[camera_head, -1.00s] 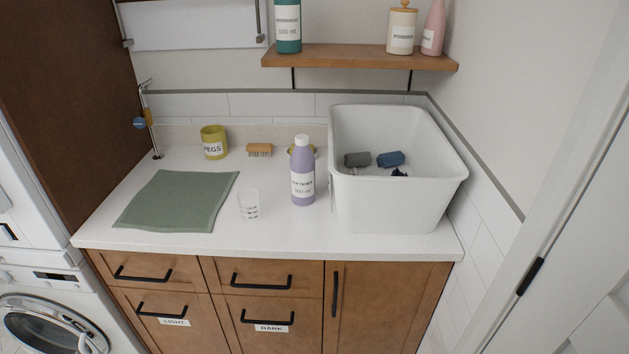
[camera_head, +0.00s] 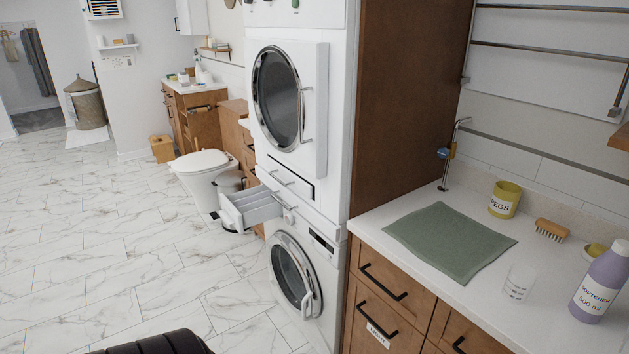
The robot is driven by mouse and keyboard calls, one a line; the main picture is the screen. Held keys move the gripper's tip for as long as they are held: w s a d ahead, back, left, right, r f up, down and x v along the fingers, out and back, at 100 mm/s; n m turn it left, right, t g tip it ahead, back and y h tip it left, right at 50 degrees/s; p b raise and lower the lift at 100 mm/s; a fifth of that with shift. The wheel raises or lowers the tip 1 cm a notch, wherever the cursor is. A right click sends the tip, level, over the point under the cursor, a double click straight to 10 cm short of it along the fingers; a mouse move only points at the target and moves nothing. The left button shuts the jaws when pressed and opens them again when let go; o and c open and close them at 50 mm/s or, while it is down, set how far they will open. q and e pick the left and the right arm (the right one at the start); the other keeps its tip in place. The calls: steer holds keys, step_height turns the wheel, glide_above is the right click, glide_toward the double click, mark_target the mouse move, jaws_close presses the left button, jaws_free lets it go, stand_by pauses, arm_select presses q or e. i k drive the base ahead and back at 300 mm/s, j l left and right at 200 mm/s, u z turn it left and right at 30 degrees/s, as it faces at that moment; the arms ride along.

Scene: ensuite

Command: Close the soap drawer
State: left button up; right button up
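The soap drawer (camera_head: 250,209) is pulled out from the front of the lower white washing machine (camera_head: 305,285), just under the stacked dryer (camera_head: 290,100). It is white, with compartments visible from above, and sticks out to the left over the floor. Its inside looks grey and pale; I cannot tell whether anything lies in it. Neither of my grippers shows in the view. A black ribbed part at the bottom edge seems to be my own arm.
The washer's round door (camera_head: 294,274) is shut below the drawer. The marble floor (camera_head: 130,240) in front is free. A toilet (camera_head: 203,172) stands behind. The counter (camera_head: 400,270) at right holds a green cloth (camera_head: 450,241) and a softener bottle (camera_head: 601,284).

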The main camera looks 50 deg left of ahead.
mark_target(245, 210)
steer(key=u, duration=2.25)
steer(key=i+z, duration=0.2)
steer(key=i, duration=0.15)
steer(key=i+j+z, duration=0.25)
steer(key=i, duration=0.15)
steer(key=i+j+z, duration=0.2)
steer(key=i, duration=0.15)
